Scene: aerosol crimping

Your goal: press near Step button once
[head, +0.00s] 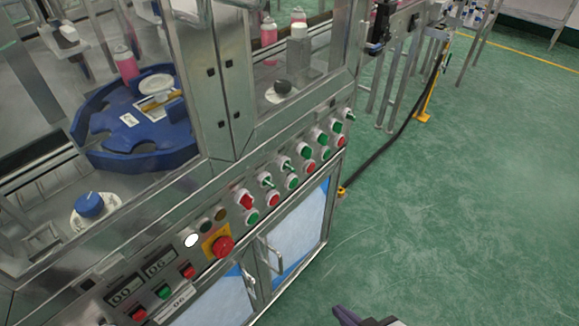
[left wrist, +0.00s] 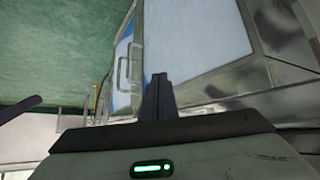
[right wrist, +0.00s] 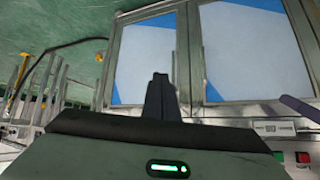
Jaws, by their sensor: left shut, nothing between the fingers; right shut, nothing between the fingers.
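The control panel (head: 215,235) runs along the front of the steel machine in the head view. At its near end are a red button (head: 138,314), a green button (head: 164,292) and another red button (head: 187,271). No label reads clearly as Step, so I cannot tell which is the Step button. My right gripper (head: 347,314) shows partly at the bottom edge, to the right of the panel and apart from it. Its fingers (right wrist: 160,95) are shut and empty. My left gripper (left wrist: 158,95) is shut and empty in its wrist view, below the cabinet doors, touching nothing visible.
A red emergency stop (head: 223,246) on a yellow plate juts from the panel. Rows of red and green buttons and switches lie farther along. Door handles (head: 270,256) stick out below. A blue star wheel (head: 140,120) sits inside the machine. Green floor (head: 440,220) is open at right.

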